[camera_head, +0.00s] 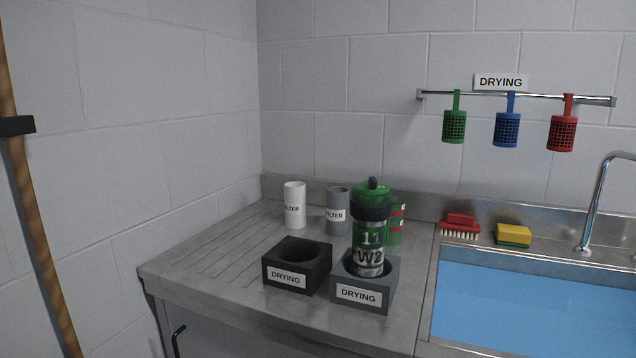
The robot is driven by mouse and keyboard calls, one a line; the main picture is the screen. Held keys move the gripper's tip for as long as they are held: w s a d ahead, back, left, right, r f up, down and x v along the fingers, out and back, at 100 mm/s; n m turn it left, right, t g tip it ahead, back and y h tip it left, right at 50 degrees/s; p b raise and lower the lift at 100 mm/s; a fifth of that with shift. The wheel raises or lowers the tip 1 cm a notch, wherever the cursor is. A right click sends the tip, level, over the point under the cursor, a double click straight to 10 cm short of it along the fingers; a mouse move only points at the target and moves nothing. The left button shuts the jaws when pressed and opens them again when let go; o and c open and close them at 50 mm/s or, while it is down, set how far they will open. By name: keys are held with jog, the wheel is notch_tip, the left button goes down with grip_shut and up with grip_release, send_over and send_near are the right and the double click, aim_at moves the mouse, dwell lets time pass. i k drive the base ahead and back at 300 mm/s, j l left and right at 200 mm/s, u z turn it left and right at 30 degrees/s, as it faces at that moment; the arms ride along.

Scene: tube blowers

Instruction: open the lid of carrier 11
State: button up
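Carrier 11 (369,239) is a green and silver cylinder marked "11" and "W2". It stands upright in the grey block labelled DRYING (390,297) on the steel draining board. Its green lid (371,198) sits on top, above a black band, with a dark knob at the centre. The lid appears shut. The lower end of the carrier is hidden inside the block. My gripper is not in view.
A black DRYING block (274,264) with an empty hole stands left of the carrier. White (294,205) and grey (337,211) filter tubes and a green cylinder (396,219) stand behind. A blue sink (530,305) lies right. Coloured baskets hang from a rail (540,97).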

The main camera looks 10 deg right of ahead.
aim_at(371, 187)
jog(key=i+l+u, duration=0.15)
jog(key=l, duration=0.15)
jog(key=i+l+u, duration=0.15)
jog(key=l, duration=0.2)
jog(key=l+u, duration=0.15)
jog(key=l, duration=0.2)
jog(key=i+l+u, duration=0.15)
jog(key=l, duration=0.2)
